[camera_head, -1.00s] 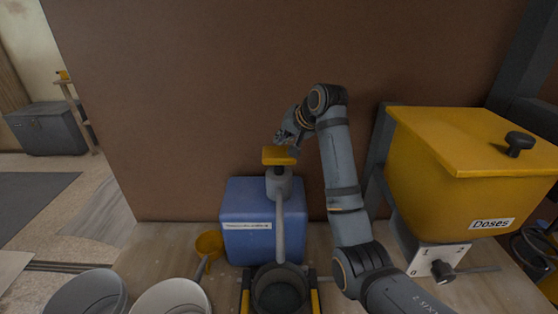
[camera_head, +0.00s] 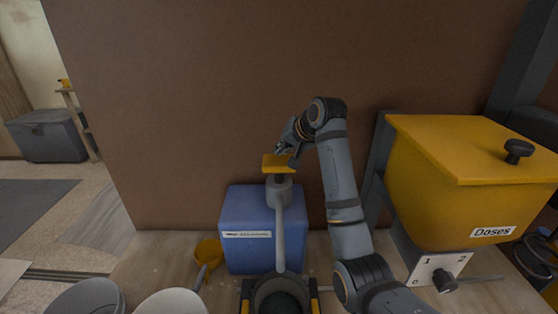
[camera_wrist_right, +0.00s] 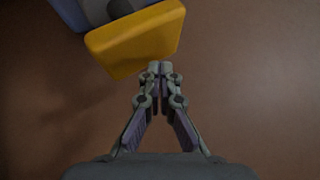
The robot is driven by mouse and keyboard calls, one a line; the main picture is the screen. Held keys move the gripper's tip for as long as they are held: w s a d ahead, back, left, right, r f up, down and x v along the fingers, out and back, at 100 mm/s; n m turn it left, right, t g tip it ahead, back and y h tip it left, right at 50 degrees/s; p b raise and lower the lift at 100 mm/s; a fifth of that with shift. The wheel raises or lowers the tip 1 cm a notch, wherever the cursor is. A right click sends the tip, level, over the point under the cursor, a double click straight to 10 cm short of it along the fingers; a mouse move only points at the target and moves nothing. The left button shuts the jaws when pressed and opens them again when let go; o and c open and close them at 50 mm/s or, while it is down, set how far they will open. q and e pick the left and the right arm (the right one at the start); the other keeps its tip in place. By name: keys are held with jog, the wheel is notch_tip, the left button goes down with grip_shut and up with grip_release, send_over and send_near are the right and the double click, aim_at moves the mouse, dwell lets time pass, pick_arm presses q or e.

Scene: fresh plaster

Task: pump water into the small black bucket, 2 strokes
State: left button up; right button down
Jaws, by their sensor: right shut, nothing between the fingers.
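The blue water tank (camera_head: 250,258) stands against the brown wall. Its grey pump has a flat yellow press head (camera_head: 277,162) on top, with a short dark stem below it. A grey spout (camera_head: 280,235) runs down over the small black bucket (camera_head: 258,296), cut by the lower edge. My right gripper (camera_head: 284,148) is shut and empty, just above and behind the yellow head. In the right wrist view its closed tips (camera_wrist_right: 160,68) are by the edge of the yellow head (camera_wrist_right: 138,40); I cannot tell whether they touch. My left gripper is not in view.
A yellow dispenser labelled Doses (camera_head: 470,170) stands at the right, close to my right arm. A yellow scoop (camera_head: 208,252) is left of the tank. A grey bucket (camera_head: 88,298) and a white bucket (camera_head: 170,302) stand at the front left.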

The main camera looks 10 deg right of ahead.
aim_at(284, 163)
jog(key=shift+f, duration=0.1)
dwell(0.5)
jog(key=shift+f+p, duration=0.25)
jog(key=shift+p, duration=0.05)
jog(key=shift+s+f+b, duration=0.1)
jog(key=shift+f+b, duration=0.6)
jog(key=shift+f, duration=1.85)
dwell(1.6)
jog(key=shift+r, duration=0.15)
jog(key=shift+r+p, duration=2.75)
jog(key=shift+p, duration=0.35)
notch_tip(284, 163, up, 5)
jog(key=p, duration=0.6)
jog(key=shift+r, duration=0.1)
